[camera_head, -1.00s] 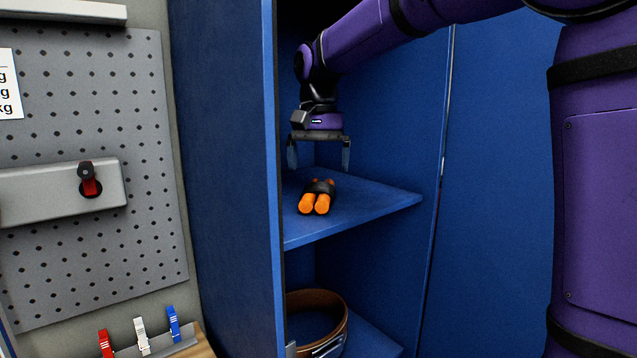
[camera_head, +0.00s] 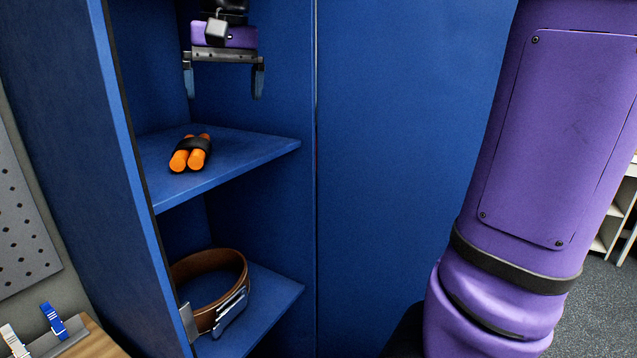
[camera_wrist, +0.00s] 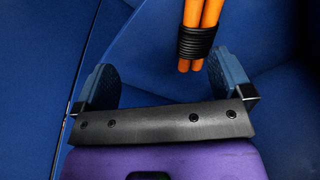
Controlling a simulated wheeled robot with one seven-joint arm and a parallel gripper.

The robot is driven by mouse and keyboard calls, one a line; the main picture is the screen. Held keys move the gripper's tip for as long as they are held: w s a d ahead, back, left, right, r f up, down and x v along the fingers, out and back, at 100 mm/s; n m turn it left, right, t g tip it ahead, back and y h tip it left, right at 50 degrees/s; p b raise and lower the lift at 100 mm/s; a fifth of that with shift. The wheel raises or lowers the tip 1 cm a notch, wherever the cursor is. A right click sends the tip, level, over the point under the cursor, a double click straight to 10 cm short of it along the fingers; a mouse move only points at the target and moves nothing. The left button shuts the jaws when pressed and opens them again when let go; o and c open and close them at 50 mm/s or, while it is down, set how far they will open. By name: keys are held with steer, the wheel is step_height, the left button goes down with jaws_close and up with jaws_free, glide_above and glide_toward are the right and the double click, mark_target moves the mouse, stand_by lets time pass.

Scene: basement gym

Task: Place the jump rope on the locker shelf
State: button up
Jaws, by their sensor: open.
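The jump rope (camera_head: 190,152), with two orange handles bound by a black cord, lies on the upper locker shelf (camera_head: 245,152). My gripper (camera_head: 223,88) is open and empty inside the locker, above the shelf and a little to the right of the rope in the head view. In the wrist view, the rope (camera_wrist: 203,30) shows at the top, beyond my gripper (camera_wrist: 168,80), and its far end is cut off by the frame. The fingers are apart and do not touch it.
A brown belt (camera_head: 210,270) with a metal buckle sits on the lower shelf (camera_head: 270,300). The locker's left side wall (camera_head: 70,120) stands beside the opening, and a blue panel (camera_head: 400,130) is to the right. Clips (camera_head: 52,318) stand at bottom left.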

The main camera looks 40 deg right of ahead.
steer(key=s+d+f+n+t, duration=0.2)
steer(key=s+f, duration=0.4)
steer(key=s, duration=0.4)
steer(key=s+d+f+n+t, duration=0.1)
steer(key=s+f, duration=0.5)
steer(key=s, duration=0.3)
steer(key=shift+s+d+f+n+t, duration=0.2)
steer(key=shift+s+d+n+t, duration=0.15)
steer(key=shift+n+t, duration=0.05)
